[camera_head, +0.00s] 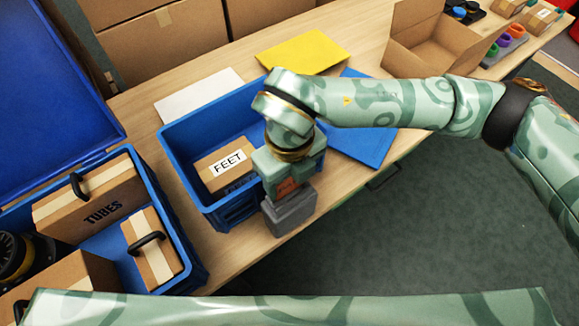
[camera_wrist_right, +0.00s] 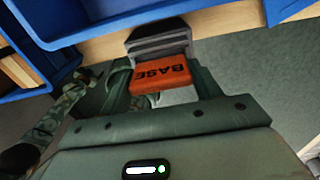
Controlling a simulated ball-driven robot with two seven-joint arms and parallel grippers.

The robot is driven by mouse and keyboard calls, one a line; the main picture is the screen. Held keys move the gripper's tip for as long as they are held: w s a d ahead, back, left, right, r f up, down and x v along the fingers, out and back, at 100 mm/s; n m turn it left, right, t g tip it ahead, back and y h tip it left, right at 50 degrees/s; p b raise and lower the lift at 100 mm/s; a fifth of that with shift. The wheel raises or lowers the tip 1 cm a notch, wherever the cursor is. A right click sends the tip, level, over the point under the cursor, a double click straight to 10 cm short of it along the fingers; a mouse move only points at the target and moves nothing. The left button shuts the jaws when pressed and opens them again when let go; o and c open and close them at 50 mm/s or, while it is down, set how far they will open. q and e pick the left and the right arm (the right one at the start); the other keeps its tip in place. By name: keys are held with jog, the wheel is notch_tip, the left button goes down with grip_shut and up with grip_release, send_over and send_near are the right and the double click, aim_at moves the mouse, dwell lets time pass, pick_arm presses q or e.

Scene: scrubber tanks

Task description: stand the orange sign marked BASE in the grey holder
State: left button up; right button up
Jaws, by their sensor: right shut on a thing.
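The orange sign marked BASE (camera_wrist_right: 160,75) is between the fingers of my right gripper (camera_head: 287,183), which is shut on it. In the head view only a small patch of the sign (camera_head: 287,187) shows between the fingers. The grey holder (camera_head: 290,214) is right below the gripper, near the table's front edge. In the wrist view the holder (camera_wrist_right: 158,42) lies just beyond the sign, lined up with it. I cannot tell whether the sign's lower edge is in the holder or just above it. My left gripper is not in view.
A blue bin (camera_head: 180,147) with a box marked FEET (camera_head: 228,164) stands close left of the holder. Another blue bin (camera_head: 172,226) holds a box marked TUBES (camera_head: 92,200). The table's front edge is close.

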aim_at(290, 185)
jog(key=shift+f, duration=0.5)
dwell(0.8)
jog(key=shift+f, duration=0.4)
jog(key=shift+f, duration=0.7)
dwell(1.0)
jog(key=o, duration=1.3)
jog(key=shift+r+p, duration=2.3)
jog(key=shift+r, duration=1.25)
